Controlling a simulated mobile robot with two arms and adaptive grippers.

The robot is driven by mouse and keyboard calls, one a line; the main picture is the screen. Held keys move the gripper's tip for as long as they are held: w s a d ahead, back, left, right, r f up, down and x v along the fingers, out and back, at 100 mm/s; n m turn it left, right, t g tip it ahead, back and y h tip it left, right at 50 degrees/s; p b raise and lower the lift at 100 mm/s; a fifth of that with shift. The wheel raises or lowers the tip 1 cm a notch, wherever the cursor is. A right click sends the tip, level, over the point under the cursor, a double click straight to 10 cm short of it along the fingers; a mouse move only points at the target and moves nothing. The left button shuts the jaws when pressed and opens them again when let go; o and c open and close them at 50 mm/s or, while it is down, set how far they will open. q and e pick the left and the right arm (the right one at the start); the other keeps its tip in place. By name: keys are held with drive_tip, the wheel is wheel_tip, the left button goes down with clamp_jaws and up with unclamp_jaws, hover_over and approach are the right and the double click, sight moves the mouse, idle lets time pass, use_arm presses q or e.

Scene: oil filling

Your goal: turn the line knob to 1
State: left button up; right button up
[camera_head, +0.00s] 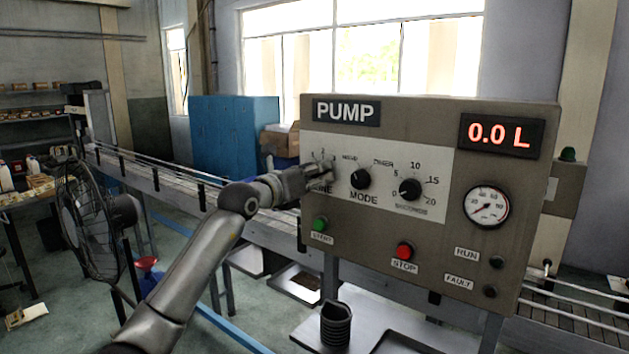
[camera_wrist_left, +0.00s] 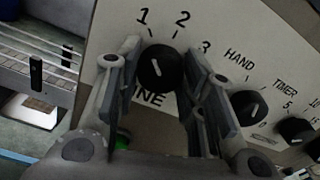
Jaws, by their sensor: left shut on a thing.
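The grey pump panel (camera_head: 400,270) stands at the right in the head view. The line knob (camera_wrist_left: 160,68) is a round black knob with a white pointer mark, below the printed numbers 1, 2 and 3. Its mark tilts to the upper left, toward the side of the 1; I cannot tell whether it lines up exactly. My left gripper (camera_head: 322,175) is at the panel's left side, shut on the knob. In the left wrist view its fingers (camera_wrist_left: 165,95) stand on either side of the knob. My right gripper is not in view.
The mode knob (camera_head: 360,178) and timer knob (camera_head: 410,189) are to the right. A green start button (camera_head: 320,224) and a red stop button (camera_head: 404,250) are below. The display (camera_head: 499,135) reads 0.0 L. A black container (camera_head: 336,324) stands below the panel.

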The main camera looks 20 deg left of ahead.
use_arm(q)
drive_tip(key=o, duration=1)
drive_tip(key=shift+s, duration=0.1)
drive_tip(key=v, duration=1.2)
drive_tip(key=shift+f, duration=0.1)
